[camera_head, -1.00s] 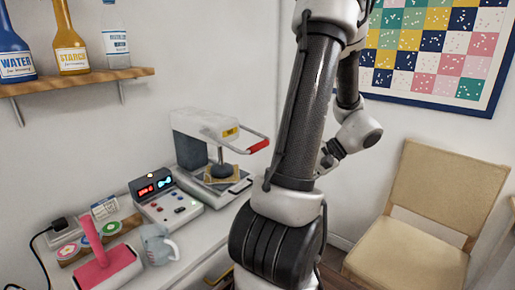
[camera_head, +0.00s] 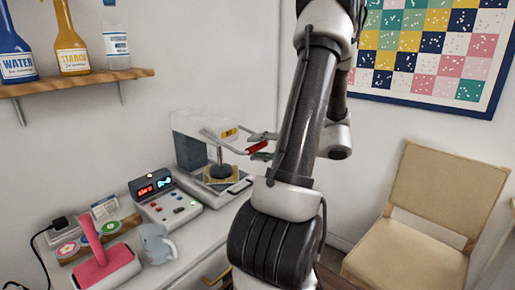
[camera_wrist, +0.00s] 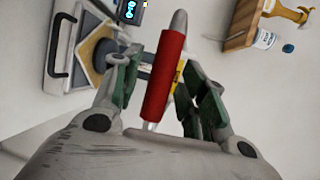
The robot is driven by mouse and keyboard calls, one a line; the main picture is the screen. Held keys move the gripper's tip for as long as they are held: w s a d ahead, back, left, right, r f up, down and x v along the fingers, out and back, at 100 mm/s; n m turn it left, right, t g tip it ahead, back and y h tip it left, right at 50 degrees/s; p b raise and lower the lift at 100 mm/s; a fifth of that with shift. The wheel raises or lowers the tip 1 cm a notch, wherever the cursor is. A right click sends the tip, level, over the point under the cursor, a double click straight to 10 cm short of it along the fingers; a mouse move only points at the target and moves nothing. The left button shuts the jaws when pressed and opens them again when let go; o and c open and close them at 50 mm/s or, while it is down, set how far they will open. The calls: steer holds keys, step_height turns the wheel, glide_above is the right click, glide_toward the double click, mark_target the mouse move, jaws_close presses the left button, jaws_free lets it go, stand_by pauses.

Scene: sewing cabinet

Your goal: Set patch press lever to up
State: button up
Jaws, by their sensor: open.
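The patch press (camera_head: 190,135) stands at the back of the counter, with a dark round pad (camera_head: 219,173) over a tan patch on its base. Its lever ends in a red grip (camera_head: 257,147), which points out to the right towards my arm. My gripper (camera_head: 260,145) is at the red grip, one finger above it and one below. In the wrist view the red grip (camera_wrist: 164,75) lies between the two open green-padded fingers (camera_wrist: 155,85). I cannot tell whether either finger touches it. The press base (camera_wrist: 75,50) shows at upper left there.
A control box (camera_head: 165,200) with lit displays stands in front of the press. A shelf (camera_head: 80,83) with bottles hangs at left. A beige chair (camera_head: 430,200) stands at right.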

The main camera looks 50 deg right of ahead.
steer(key=shift+w+a, duration=0.15)
steer(key=shift+w, duration=0.1)
steer(key=shift+c, duration=0.3)
jaws_close()
